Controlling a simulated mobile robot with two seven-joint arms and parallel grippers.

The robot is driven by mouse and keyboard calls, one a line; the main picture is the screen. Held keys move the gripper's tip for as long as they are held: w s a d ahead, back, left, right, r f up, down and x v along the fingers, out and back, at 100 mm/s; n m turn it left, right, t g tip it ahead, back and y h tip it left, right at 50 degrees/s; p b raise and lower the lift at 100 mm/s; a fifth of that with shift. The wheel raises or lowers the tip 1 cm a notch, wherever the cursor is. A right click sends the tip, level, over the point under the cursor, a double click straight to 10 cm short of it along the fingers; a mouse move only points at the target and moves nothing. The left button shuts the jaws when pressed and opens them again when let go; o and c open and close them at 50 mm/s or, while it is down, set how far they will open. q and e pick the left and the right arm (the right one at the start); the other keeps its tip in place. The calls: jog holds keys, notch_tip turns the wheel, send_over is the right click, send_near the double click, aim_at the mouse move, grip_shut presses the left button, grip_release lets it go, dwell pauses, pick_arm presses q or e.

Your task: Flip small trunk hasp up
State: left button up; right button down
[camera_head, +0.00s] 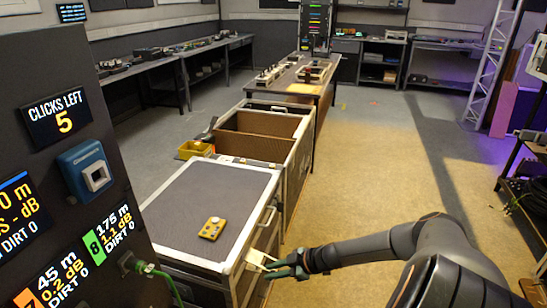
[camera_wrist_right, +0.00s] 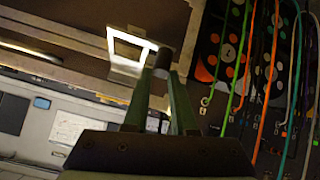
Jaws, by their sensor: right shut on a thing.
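The small trunk (camera_head: 190,205) stands in front of me with its grey lid down and pale metal edges. Its hasp (camera_head: 257,259) is a small cream piece on the right side, below the lid edge. In the right wrist view the hasp (camera_wrist_right: 128,47) is a bright square frame with a dark opening, against the brown trunk side. My right gripper (camera_head: 292,265) reaches in from the right and is at the hasp. In the wrist view my right gripper (camera_wrist_right: 161,68) is closed around a dark round end at the hasp's edge; the fingers partly hide it. My left gripper is not in view.
A yellow device (camera_head: 212,228) lies on the small trunk's lid. An open trunk (camera_head: 262,133) stands behind, with a yellow bin (camera_head: 194,150) beside it. A dark panel (camera_head: 60,180) with displays stands close on the left. The floor right of the trunks is clear.

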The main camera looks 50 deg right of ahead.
jog(key=shift+w+d+r, duration=0.3)
jog(key=shift+w+r, duration=0.05)
jog(key=shift+r, duration=0.05)
jog(key=c, duration=1)
grip_release()
jog(key=shift+o, duration=1.4)
jog(key=shift+f, duration=0.15)
jog(key=shift+s+a, duration=0.1)
jog(key=shift+s, duration=0.05)
jog(key=shift+s, duration=0.15)
jog(key=p+v, duration=0.5)
jog(key=v, duration=0.7)
jog(key=shift+p, duration=0.3)
